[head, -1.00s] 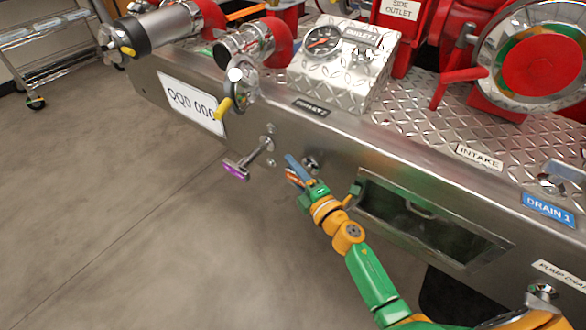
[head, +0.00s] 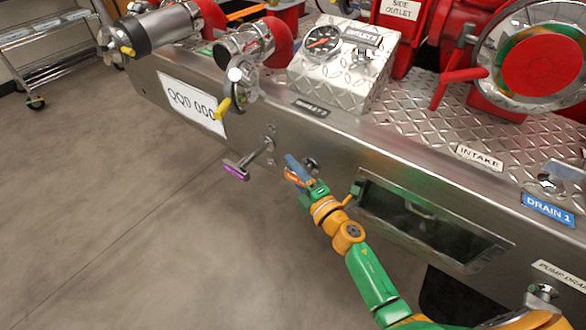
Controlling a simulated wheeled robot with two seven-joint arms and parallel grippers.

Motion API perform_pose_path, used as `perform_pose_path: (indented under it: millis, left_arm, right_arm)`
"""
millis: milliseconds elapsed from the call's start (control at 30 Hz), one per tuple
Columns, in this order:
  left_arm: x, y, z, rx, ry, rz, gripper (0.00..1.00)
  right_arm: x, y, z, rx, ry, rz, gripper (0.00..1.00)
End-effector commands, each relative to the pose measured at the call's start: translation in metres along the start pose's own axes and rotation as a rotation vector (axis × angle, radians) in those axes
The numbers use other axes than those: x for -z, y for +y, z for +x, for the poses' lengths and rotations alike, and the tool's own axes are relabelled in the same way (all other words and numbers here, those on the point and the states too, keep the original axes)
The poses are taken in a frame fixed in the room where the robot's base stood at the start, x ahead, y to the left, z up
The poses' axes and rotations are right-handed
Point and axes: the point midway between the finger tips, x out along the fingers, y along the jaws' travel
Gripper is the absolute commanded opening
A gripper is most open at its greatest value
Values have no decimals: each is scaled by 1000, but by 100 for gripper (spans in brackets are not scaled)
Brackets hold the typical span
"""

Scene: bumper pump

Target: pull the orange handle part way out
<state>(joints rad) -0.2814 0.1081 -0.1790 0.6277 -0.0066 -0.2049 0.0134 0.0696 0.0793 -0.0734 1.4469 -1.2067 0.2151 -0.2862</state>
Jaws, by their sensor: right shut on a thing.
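The orange handle (head: 291,175) shows only as a small orange piece at my right gripper (head: 297,172), low on the front face of the metal bumper. My right gripper, with its blue-grey finger, is shut on the handle, and the fingers hide most of it. A round metal fitting (head: 311,165) sits on the bumper face just behind the gripper. My left gripper is not in the head view.
A purple T-handle (head: 236,171) sticks out from the bumper (head: 300,128) to the left of my gripper. A recessed opening (head: 430,222) lies to the right. Grey floor (head: 130,210) is open in front. A wheeled cart (head: 50,45) stands far left.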

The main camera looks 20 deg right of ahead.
Motion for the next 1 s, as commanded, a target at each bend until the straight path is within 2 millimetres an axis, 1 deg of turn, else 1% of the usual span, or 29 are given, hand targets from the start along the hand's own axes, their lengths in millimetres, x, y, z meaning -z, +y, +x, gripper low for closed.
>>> perform_pose_path:
  millis: [167, 233, 400, 467, 667, 700, 767, 800, 1000]
  left_arm:
    - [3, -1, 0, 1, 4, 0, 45]
    - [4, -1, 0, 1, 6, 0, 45]
    - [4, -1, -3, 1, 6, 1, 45]
    - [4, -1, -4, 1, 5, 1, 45]
    - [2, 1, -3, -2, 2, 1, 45]
    - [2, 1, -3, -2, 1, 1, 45]
    - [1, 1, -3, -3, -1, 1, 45]
    - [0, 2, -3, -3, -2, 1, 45]
    - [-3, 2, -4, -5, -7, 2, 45]
  right_arm:
    - [0, 0, 0, 0, 0, 1, 0]
    - [4, 0, -1, 0, 1, 1, 0]
    - [24, 0, -10, 1, 2, 3, 0]
    - [28, 0, -12, 2, 2, 3, 0]
    - [29, -1, -12, 1, 3, 1, 0]
    - [29, -1, -12, 1, 3, 1, 43]
    - [28, -1, -12, 1, 2, 1, 59]
    - [28, 0, -12, 1, 2, 1, 70]
    - [28, 0, -12, 1, 1, 0, 70]
